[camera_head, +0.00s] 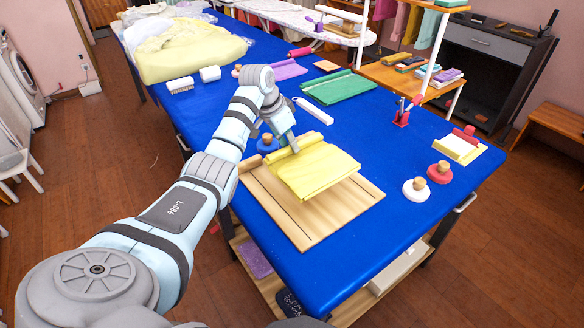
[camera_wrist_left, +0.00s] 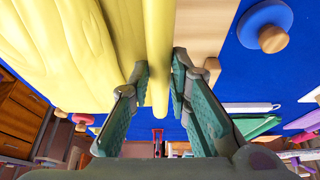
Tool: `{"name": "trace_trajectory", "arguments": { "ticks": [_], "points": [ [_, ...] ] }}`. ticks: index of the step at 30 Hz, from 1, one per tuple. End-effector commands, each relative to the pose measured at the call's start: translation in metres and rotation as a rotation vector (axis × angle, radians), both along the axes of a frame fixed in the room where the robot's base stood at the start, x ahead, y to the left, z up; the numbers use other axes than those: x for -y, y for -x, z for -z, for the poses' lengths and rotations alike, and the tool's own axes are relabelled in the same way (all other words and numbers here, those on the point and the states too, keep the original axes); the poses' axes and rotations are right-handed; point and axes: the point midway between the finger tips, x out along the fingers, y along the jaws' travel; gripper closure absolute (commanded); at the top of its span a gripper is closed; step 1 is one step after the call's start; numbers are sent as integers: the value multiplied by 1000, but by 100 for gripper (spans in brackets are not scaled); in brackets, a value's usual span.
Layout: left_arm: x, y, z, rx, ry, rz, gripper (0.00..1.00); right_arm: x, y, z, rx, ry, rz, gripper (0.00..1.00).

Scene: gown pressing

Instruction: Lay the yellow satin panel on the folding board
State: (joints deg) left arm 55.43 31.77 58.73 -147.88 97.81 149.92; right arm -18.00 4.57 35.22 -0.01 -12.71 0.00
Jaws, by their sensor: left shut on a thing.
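The yellow satin panel (camera_head: 318,172) is spread over the upper part of the wooden folding board (camera_head: 300,228), on the blue table. Its rod-like yellow edge runs along the far left side. My left gripper (camera_head: 291,146) is at that edge. In the left wrist view, the fingers of my left gripper (camera_wrist_left: 161,85) are on either side of the yellow bar of the panel (camera_wrist_left: 75,50), shut on it. Whether the panel lies fully flat on the board cannot be told. My right gripper is not in view.
A blue disc with a wooden knob (camera_head: 267,143) sits just beyond the board. Red (camera_head: 439,172) and white (camera_head: 416,188) knobbed discs stand to the right. A green cloth roll (camera_head: 340,87) lies farther back. The blue table (camera_head: 400,235) is clear at front right.

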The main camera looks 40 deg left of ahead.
Motion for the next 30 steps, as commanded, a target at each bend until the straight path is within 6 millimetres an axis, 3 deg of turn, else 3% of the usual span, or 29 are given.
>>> {"name": "trace_trajectory", "arguments": {
  "ticks": [1, 6, 11, 16, 24, 25, 28, 30],
  "points": [
    [0, 0, 12, -2, 1, -1, 100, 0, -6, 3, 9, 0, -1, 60],
    [0, 0, 35, -4, 0, 0, 100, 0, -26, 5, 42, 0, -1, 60],
    [0, 0, 64, -3, 0, -1, 100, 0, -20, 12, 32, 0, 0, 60],
    [0, -1, 64, -1, 0, 0, 100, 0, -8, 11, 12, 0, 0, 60],
    [0, 0, 70, -2, 0, 0, 100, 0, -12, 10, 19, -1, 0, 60],
    [0, 0, 70, -2, 0, 0, 79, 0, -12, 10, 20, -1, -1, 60],
    [0, 0, 69, -2, 0, 0, 63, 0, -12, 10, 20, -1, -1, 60],
    [0, 0, 69, -2, 0, 0, 62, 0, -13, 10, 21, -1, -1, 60]
  ]
}}
